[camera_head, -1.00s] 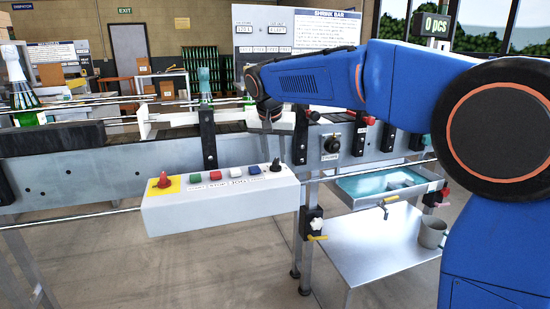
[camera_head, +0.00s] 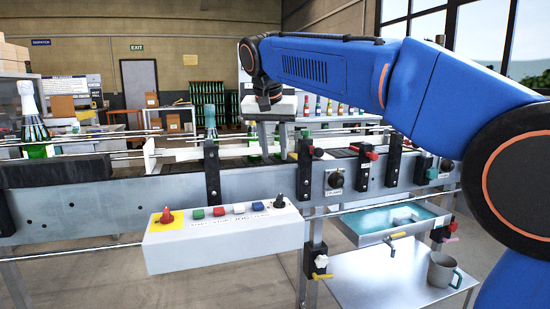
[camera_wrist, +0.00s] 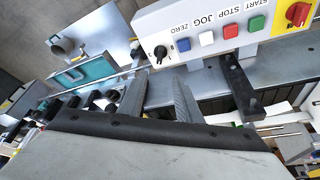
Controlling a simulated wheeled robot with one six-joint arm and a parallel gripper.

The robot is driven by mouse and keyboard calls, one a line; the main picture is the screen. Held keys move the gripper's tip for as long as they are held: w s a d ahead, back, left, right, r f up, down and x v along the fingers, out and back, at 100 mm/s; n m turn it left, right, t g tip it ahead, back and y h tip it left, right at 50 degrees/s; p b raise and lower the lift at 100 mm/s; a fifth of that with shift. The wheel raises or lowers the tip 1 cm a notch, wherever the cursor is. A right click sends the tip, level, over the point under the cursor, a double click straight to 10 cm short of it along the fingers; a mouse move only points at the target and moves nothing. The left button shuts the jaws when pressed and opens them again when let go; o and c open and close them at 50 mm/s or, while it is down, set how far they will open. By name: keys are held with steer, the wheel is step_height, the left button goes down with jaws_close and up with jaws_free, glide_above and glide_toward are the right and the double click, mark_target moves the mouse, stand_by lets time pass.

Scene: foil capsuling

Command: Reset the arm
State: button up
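My blue arm reaches in from the right in the head view. My gripper (camera_head: 268,152) hangs fingers down at the conveyor line, above and behind the white control box. In the wrist view its two grey fingers (camera_wrist: 160,80) stand apart with nothing between them, so it is open and empty. The control box (camera_head: 225,248) has a red knob on a yellow plate, several coloured buttons and a black knob. It also shows at the top of the wrist view (camera_wrist: 210,38).
Bottles stand along the conveyor, one green with a silver top (camera_head: 33,120) at the left. Metal guide rails and black clamps (camera_head: 212,175) rise close to my gripper. A teal water tray (camera_head: 390,222) and a grey mug (camera_head: 441,269) are at the lower right.

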stand_by(0.3)
steer(key=s+d+f+n, duration=0.1)
steer(key=s+d+f, duration=0.4)
steer(key=s+d, duration=0.3)
steer(key=s+d+f+n, duration=0.1)
steer(key=s+d+f, duration=0.5)
steer(key=d, duration=0.4)
steer(key=s+d+f, duration=0.4)
steer(key=s+f, duration=0.6)
steer(key=s+d+f+y, duration=0.1)
steer(key=s+d+f, duration=0.4)
steer(key=s+f, duration=0.4)
steer(key=shift+s+d+f+n+t, duration=0.3)
steer(key=shift+s+f+n, duration=0.1)
steer(key=shift+s, duration=0.4)
steer(key=shift+c, duration=0.3)
